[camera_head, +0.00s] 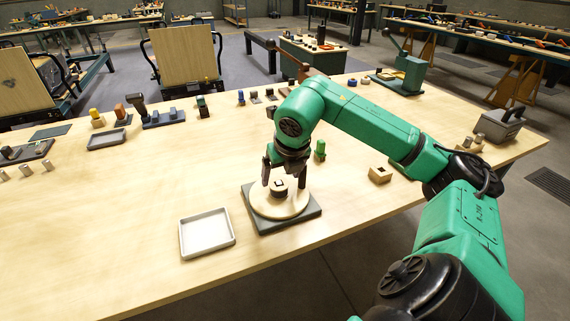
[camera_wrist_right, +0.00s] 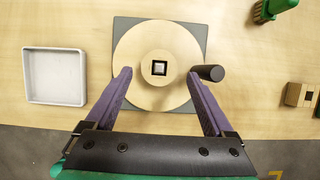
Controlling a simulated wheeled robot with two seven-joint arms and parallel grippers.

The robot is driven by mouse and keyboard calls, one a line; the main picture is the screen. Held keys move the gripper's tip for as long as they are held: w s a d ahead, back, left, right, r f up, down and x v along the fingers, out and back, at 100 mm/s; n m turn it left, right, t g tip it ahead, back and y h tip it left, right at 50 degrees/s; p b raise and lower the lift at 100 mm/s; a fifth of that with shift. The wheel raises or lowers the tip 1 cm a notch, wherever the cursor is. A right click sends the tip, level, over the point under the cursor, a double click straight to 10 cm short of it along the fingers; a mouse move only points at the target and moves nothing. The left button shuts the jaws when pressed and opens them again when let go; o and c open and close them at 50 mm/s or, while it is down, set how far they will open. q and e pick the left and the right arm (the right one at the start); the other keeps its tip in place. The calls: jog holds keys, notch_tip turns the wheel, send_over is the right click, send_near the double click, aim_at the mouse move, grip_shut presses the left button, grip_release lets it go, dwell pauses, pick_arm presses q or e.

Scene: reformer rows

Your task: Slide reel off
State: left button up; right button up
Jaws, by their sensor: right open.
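The reel is a pale round wooden disc (camera_head: 266,206) with a raised hub, lying on a dark grey square base (camera_head: 290,221) near the front edge of the bench. In the right wrist view, the reel (camera_wrist_right: 140,92) shows a square dark-edged hole with a light post end (camera_wrist_right: 159,68) in the middle of its hub. A dark round peg (camera_wrist_right: 212,73) stands on the right side of the disc. My right gripper (camera_head: 283,176) is above the reel, pointing down. Its fingers (camera_wrist_right: 158,76) are spread wide, one on each side of the hub, with nothing between them gripped. My left gripper is out of view.
An empty white tray (camera_head: 207,233) lies left of the base and also shows in the wrist view (camera_wrist_right: 55,77). A wooden block with a hole (camera_head: 380,175) and a green item (camera_head: 320,150) stand to the right and behind. Small tools line the back; the bench's left middle is clear.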

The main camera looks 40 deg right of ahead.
aim_at(279, 182)
jog(key=x, duration=0.5)
jog(key=c, duration=1.1)
jog(key=shift+a+r+p, duration=0.1)
jog(key=shift+r+p, duration=2.55)
jog(key=shift+r, duration=0.75)
jog(key=shift+s+f, duration=0.1)
